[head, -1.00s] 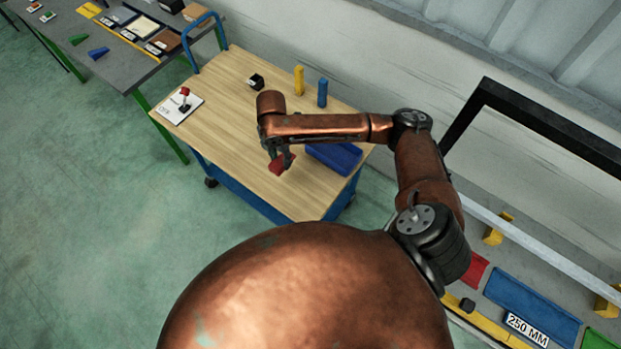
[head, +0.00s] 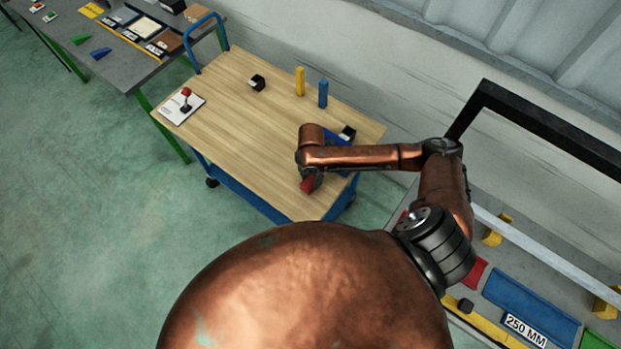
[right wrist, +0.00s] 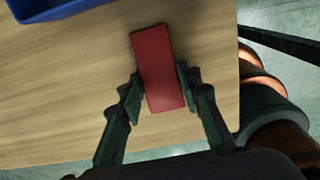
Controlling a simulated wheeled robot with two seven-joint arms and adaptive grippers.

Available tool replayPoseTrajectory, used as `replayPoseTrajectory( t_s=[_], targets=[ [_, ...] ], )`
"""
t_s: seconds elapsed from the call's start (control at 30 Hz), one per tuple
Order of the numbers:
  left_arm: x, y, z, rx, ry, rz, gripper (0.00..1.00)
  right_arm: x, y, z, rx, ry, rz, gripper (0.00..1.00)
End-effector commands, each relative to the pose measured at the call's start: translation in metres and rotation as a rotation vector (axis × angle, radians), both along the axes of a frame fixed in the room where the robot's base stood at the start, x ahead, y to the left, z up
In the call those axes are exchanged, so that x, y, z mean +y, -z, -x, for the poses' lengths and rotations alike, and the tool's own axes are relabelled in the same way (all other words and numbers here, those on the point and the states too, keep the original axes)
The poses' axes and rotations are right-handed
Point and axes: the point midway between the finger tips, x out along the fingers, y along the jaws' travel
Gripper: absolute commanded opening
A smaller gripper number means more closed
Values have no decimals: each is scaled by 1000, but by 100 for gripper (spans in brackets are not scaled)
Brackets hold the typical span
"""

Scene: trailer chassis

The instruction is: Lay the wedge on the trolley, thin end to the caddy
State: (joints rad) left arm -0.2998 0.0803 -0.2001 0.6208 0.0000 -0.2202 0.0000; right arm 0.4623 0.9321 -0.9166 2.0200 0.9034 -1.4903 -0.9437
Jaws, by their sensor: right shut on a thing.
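My right gripper (head: 311,181) is shut on a red wedge (head: 306,187) over the near right part of the trolley's wooden top (head: 225,115). In the right wrist view the wedge (right wrist: 160,65) sits between the two fingertips (right wrist: 160,86), with its long side pointing up the picture and slightly tilted. I cannot tell which end is thin, or whether it touches the top. A blue tray, probably the caddy (head: 337,139), is partly hidden behind my right arm; its corner shows at upper left in the right wrist view (right wrist: 60,9). My left gripper is not in view.
On the trolley stand a yellow post (head: 300,81), a blue post (head: 323,93), a small black block (head: 257,82) and a white plate with a red-knobbed lever (head: 186,100). The left middle of the top is clear. A rack with coloured bins (head: 530,305) is at right.

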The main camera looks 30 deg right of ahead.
Motion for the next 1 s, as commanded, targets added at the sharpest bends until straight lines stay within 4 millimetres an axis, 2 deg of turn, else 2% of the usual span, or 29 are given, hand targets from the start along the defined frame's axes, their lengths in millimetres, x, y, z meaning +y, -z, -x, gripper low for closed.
replayPoseTrajectory(
  t_s=[0.33,0.37,0.6,0.87,1.0],
  targets=[
    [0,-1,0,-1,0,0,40,0,3,0,0,-1,0,6],
    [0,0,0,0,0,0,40,0,3,0,0,-1,0,33],
    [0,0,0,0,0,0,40,0,3,0,0,-1,0,49],
    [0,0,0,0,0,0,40,0,3,-1,-1,-1,0,49],
    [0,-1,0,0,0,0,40,0,-7,-2,-4,-1,-1,49]
  ],
)
